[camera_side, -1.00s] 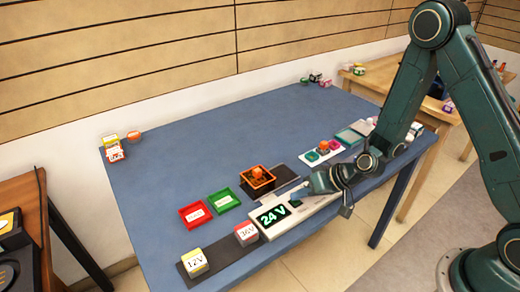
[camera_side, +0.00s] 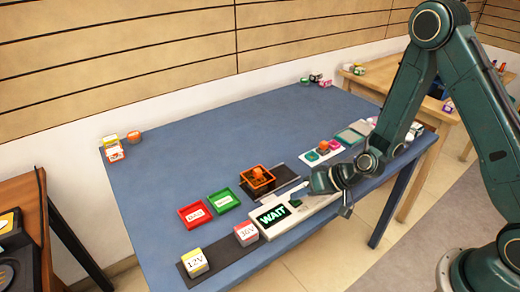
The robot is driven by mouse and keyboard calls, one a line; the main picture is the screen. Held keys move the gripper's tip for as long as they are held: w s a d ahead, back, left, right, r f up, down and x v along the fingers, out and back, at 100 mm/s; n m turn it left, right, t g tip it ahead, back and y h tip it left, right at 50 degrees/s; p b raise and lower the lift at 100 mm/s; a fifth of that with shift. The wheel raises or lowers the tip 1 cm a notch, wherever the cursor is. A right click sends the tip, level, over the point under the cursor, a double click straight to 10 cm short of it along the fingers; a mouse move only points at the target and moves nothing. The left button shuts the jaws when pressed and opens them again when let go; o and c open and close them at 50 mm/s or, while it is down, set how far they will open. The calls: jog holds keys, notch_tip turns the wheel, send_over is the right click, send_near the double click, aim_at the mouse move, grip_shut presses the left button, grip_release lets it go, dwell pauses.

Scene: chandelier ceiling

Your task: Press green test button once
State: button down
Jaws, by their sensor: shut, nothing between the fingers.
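The white test device (camera_side: 262,227) lies near the front edge of the blue table. Its dark display (camera_side: 272,215) reads "WAIT" in green letters. The green test button cannot be made out; my gripper and wrist cover that part of the device. I cannot tell whether the fingertips touch it.
Blocks marked 12V (camera_side: 195,262) and 36V (camera_side: 246,233) sit on a dark strip (camera_side: 222,258). Behind are a red tray (camera_side: 195,215), a green tray (camera_side: 224,201) and an orange open box (camera_side: 257,181). The table's back middle is clear.

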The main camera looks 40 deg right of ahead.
aim_at(300, 202)
jog(key=shift+r, duration=0.7)
jog(key=shift+r, duration=0.1)
jog(key=shift+r, duration=2.45)
jog(key=s+d+r+n+g+h, duration=0.1)
jog(key=s+d+r+n, duration=0.1)
jog(key=s+r, duration=0.4)
jog(key=s+d+r+n+h, duration=0.1)
jog(key=s+r+h, duration=0.15)
jog(key=r, duration=0.55)
jog(key=s+d+r+h, duration=0.1)
jog(key=s+r, duration=0.3)
jog(key=s, duration=0.4)
jog(key=s+d+r+m+h, duration=0.1)
jog(key=s+d+r, duration=0.2)
jog(key=s, duration=0.5)
jog(key=shift+d+r+g, duration=0.35)
jog(key=shift+d+g, duration=0.05)
jog(key=shift+d, duration=0.05)
